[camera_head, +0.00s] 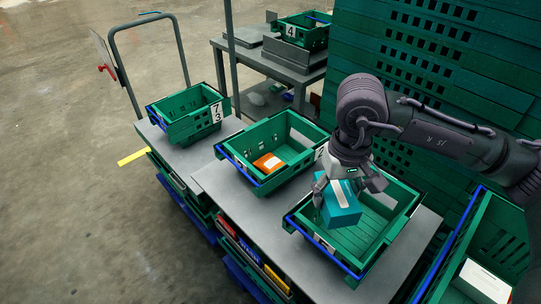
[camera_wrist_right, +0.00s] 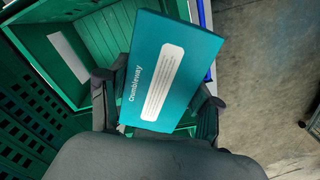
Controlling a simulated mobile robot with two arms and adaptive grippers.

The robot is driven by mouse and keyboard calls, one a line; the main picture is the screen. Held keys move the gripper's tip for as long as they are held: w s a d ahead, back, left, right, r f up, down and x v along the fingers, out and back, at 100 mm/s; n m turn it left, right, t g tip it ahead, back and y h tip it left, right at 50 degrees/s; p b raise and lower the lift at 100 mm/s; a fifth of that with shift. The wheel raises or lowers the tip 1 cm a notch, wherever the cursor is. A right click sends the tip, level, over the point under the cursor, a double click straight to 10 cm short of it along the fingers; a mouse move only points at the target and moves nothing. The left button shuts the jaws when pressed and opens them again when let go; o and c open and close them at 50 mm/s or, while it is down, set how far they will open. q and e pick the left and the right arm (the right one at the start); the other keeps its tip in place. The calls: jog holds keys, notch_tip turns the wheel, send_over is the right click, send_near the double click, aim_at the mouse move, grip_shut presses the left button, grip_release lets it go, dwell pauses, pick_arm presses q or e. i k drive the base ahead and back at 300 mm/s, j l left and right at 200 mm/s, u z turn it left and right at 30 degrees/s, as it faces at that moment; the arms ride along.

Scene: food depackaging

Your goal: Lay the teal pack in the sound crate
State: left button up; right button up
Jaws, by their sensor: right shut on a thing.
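The teal pack (camera_head: 340,210) is a box with a white label. My right gripper (camera_head: 346,188) is shut on it, with a finger on either side. In the head view the pack is over the left part of the green crate (camera_head: 386,252) at the front right of the table. I cannot tell whether it touches the crate floor. In the right wrist view the pack (camera_wrist_right: 165,75) stands tilted between the fingers, its printed face to the camera. The crate's bare slatted floor shows beside it. I cannot tell which crate is the sound one. My left gripper is out of view.
A green crate (camera_head: 226,150) with an orange pack (camera_head: 268,163) stands beside it. An empty-looking numbered crate (camera_head: 155,112) is at the far left. At the lower right a crate (camera_head: 443,262) holds a white pack (camera_head: 483,283). Stacked green crates (camera_head: 440,70) wall off the back right.

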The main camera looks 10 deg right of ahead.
aim_at(287, 160)
jog(key=i+j+z, duration=0.15)
jog(key=i+j, duration=0.25)
jog(key=i+j+z, duration=0.1)
jog(key=i+j, duration=0.25)
jog(key=j, duration=0.15)
